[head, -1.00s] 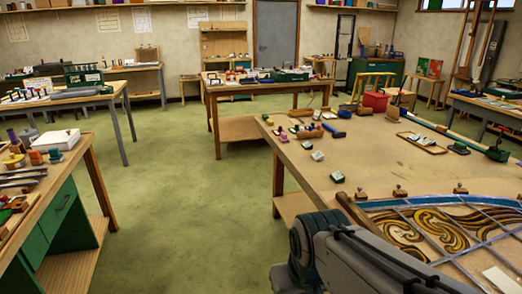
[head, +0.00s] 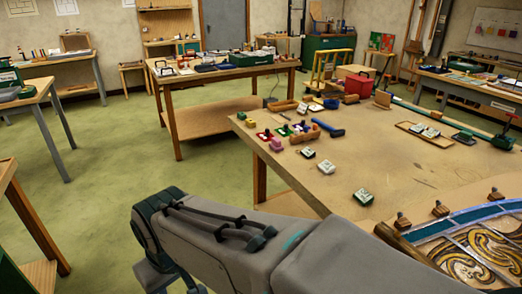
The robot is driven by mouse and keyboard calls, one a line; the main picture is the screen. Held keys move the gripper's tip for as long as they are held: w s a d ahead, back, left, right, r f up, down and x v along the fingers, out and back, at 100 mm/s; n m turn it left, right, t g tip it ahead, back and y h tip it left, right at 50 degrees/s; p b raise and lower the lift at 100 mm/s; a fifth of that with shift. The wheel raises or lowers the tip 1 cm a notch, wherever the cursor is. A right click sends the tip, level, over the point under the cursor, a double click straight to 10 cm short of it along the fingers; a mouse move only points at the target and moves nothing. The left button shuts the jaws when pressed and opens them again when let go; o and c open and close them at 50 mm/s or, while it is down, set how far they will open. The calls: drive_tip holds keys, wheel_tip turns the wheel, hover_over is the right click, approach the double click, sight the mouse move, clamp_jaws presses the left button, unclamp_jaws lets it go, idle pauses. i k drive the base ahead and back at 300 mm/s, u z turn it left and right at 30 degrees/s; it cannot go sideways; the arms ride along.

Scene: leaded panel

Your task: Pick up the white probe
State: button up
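I cannot make out a white probe for certain. Small white-topped pieces with dark bases, such as one piece (head: 363,196) near the left edge, sit on the large wooden table (head: 390,165), but they are too small to identify. A shallow tray (head: 408,126) on the same table also holds small white-and-green pieces. My grey arm crosses the bottom of the head view, in front of the table's near left corner. My gripper is not in view, so I cannot see whether it holds anything.
A leaded panel (head: 478,248) lies at the table's right front, with wooden knobs along its edge. A blue-handled tool (head: 328,128), coloured blocks and a red container (head: 357,86) stand toward the back. Another workbench (head: 205,76) stands behind. Green floor is open at left.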

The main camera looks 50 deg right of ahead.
sight(325, 166)
drive_tip(key=z, duration=0.45)
drive_tip(key=i, duration=1.05)
drive_tip(key=z, duration=1.55)
drive_tip(key=i, duration=0.55)
drive_tip(key=z, duration=0.45)
